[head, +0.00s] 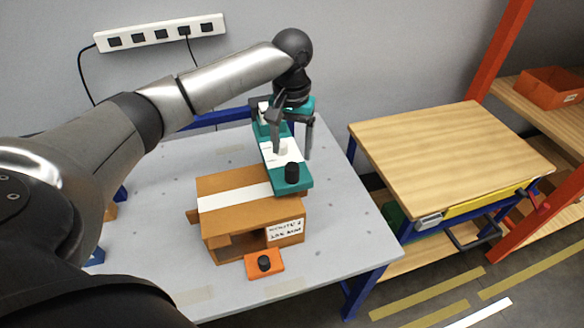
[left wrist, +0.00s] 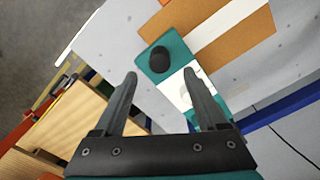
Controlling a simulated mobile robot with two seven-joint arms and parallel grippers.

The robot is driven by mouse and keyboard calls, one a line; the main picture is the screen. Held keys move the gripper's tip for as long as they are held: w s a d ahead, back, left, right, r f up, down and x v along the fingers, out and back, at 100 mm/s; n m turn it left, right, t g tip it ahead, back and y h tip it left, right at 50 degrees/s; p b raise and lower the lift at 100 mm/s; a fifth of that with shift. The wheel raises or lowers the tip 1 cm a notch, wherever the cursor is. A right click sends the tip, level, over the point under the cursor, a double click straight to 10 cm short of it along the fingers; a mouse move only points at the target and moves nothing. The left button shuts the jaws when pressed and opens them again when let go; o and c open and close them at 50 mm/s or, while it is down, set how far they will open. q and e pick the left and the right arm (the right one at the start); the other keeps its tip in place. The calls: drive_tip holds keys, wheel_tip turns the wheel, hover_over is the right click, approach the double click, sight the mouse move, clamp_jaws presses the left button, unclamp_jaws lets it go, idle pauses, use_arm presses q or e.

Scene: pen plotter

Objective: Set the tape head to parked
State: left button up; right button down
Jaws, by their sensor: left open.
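A teal bar (head: 291,188) with a white panel and a black knob (head: 292,171) stands at the back right of a brown box, and I take it to be the tape head. A small pale peg (head: 281,150) stands on its white panel. My left gripper (head: 290,150) is open, pointing down over the bar, with nothing visible between its fingers. In the left wrist view, the open fingers (left wrist: 160,77) reach toward the teal bar (left wrist: 178,52), its black knob (left wrist: 158,60) beyond them. The pale peg is partly hidden by the right finger there. My right gripper is not in view.
The brown box (head: 232,186) has a white strip on top and a handwritten label. An orange block (head: 278,268) with a black knob is at its front. The grey table (head: 345,237) is clear to the right. A wooden-topped bench (head: 450,150) stands beyond a gap.

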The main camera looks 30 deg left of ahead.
sight(292, 166)
use_arm(q)
wheel_tip(292, 166, down, 7)
drive_tip(key=shift+f, duration=0.15)
clamp_jaws()
idle(0.7)
idle(0.8)
